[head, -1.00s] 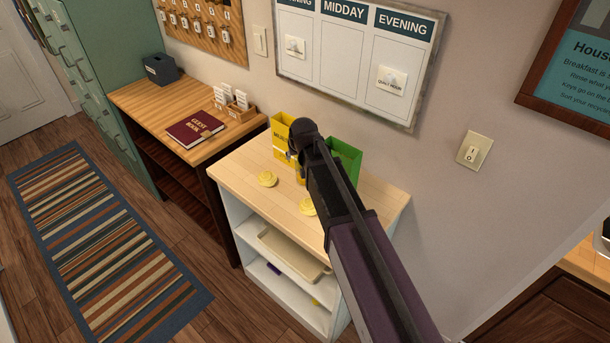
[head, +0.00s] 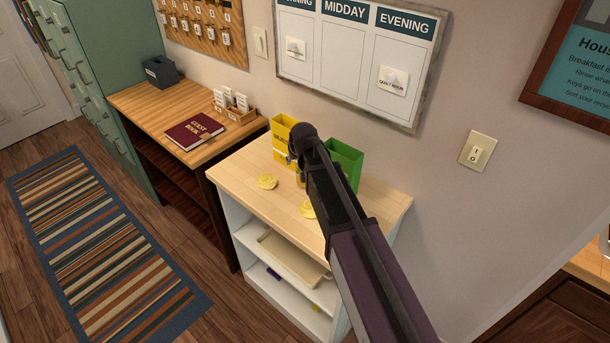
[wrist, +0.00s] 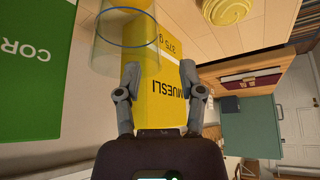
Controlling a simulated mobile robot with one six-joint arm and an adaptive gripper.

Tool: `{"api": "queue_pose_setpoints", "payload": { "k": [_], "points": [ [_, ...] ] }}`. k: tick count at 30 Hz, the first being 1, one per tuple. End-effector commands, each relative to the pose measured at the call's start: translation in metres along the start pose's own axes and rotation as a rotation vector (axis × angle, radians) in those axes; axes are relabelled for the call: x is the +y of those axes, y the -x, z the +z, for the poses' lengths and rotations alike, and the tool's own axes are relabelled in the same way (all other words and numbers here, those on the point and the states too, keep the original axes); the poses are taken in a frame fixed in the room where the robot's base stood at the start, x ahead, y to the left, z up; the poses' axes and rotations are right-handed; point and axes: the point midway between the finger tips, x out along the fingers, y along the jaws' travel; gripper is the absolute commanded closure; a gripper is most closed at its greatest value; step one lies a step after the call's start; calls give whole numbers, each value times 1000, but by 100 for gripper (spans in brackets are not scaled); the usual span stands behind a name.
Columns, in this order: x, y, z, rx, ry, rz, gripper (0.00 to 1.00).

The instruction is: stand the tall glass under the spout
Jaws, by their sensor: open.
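A clear tall glass with a blue ring (wrist: 108,57) shows at the upper left of the wrist view. It overlaps the yellow muesli box (wrist: 160,98) in the picture. My gripper (wrist: 160,70) is open, with nothing between its fingers. The glass lies beyond the fingertips and towards the left one; I cannot tell whether they touch. In the head view my arm hides the glass and most of the gripper. No spout shows in either view.
A green box (head: 345,158) and the yellow box (head: 284,135) stand on the white shelf unit's wooden top (head: 245,165), by the wall. Round yellow items (head: 267,181) lie in front. A desk with a guest book (head: 194,131) is left. A dark wood cabinet (head: 555,315) is lower right.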

Motion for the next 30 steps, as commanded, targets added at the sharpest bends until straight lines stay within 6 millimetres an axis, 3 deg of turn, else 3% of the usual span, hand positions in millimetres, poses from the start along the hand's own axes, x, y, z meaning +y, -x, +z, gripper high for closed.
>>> {"api": "queue_pose_setpoints", "payload": {
  "k": [12, 30],
  "points": [
    [3, -36, 2, 0, -1, 0, 50],
    [4, -39, 1, 0, -1, 1, 50]
  ]
}}
